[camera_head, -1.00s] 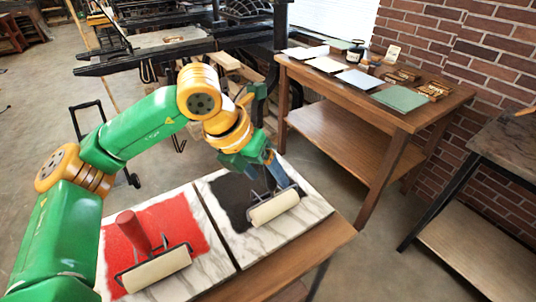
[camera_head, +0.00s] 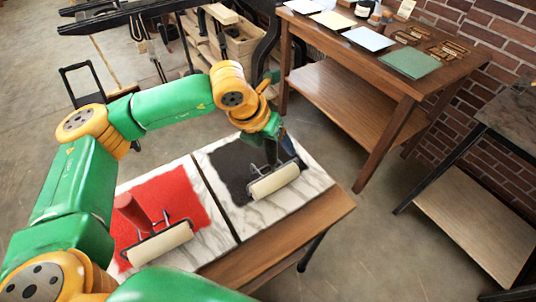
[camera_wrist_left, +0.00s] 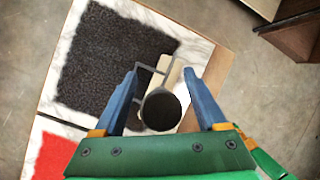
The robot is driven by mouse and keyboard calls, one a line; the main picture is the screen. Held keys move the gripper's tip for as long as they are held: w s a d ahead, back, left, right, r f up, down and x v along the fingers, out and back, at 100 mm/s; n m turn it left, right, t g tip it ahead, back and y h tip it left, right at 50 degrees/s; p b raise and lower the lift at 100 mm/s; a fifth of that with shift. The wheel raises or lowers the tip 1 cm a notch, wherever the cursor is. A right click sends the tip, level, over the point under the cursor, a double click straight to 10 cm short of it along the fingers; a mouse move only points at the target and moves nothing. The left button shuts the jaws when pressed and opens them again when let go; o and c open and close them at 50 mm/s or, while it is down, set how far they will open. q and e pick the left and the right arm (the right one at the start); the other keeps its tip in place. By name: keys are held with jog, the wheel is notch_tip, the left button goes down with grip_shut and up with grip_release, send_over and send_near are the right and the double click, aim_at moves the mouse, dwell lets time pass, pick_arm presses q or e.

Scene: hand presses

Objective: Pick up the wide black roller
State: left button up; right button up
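The wide black roller (camera_head: 273,182) rests on the marble slab with the black ink patch. It has a cream cylinder, a dark wire frame and a black handle that stands up. My left gripper (camera_head: 281,152) is above the slab at the handle. In the left wrist view the roller's round black handle end (camera_wrist_left: 161,110) sits between the two blue fingers of the left gripper (camera_wrist_left: 160,72). The fingers are open, with visible gaps on both sides of the handle. The gripper partly hides the handle in the head view. My right gripper is out of view.
A red-handled roller (camera_head: 160,243) rests on the slab with the red ink patch (camera_head: 178,195), left of the black patch (camera_head: 232,168). Both slabs lie on a wooden table (camera_head: 290,238). A wooden bench (camera_head: 345,85) with papers and type stands behind. A dark-topped table (camera_head: 510,125) is at right.

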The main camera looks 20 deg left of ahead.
pick_arm(q)
jog(key=shift+s+r, duration=0.1)
grip_shut()
